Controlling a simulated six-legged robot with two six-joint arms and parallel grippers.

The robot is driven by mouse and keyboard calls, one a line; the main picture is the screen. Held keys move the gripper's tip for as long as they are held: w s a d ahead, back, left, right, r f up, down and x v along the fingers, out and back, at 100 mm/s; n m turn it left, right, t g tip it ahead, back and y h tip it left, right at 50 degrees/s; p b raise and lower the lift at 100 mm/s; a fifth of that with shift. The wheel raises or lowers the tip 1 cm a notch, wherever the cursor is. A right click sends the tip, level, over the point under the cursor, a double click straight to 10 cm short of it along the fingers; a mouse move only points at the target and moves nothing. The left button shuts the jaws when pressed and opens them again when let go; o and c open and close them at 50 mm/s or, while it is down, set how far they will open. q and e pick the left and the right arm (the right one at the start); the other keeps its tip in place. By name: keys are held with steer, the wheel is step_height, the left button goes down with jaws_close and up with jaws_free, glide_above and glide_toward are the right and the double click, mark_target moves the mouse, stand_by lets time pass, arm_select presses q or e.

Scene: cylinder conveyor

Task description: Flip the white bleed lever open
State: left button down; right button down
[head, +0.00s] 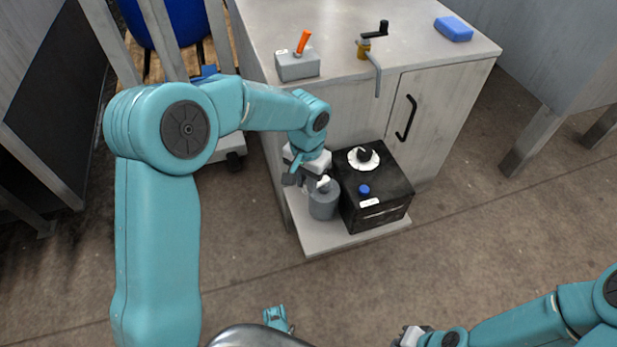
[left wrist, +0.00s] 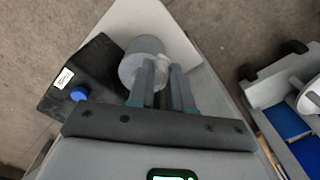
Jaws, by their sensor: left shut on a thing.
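A grey cylinder (head: 323,203) stands on the low grey shelf beside a black box, with a small white part (head: 323,184) at its top that looks like the bleed lever. My left gripper (head: 306,181) is at the cylinder's top left, shut on the white part. In the left wrist view the fingers (left wrist: 165,84) reach beside the grey cylinder (left wrist: 138,65), and the white part (left wrist: 161,58) shows at their tips, mostly hidden. My right gripper (head: 405,337) is at the bottom edge, too small and cut off to read.
The black box (head: 378,205) with a blue cap (head: 364,190) and white round fitting (head: 362,157) stands close right of the cylinder. The cabinet (head: 340,110) above carries a grey block with orange lever (head: 298,65), a tap (head: 364,50) and a blue sponge (head: 453,29). Open floor lies in front.

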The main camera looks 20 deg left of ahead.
arm_select(q)
steer(key=m+p, duration=0.1)
steer(key=w+a+m+p, duration=0.1)
steer(key=m, duration=0.1)
steer(key=shift+a, duration=0.1)
steer(key=c, duration=1)
jaws_free()
steer(key=shift+c, duration=0.2)
steer(key=shift+r, duration=0.1)
step_height(320, 180, up, 16)
steer(key=p, duration=0.5)
steer(key=shift+r+p, duration=0.15)
steer(key=shift+p, duration=0.15)
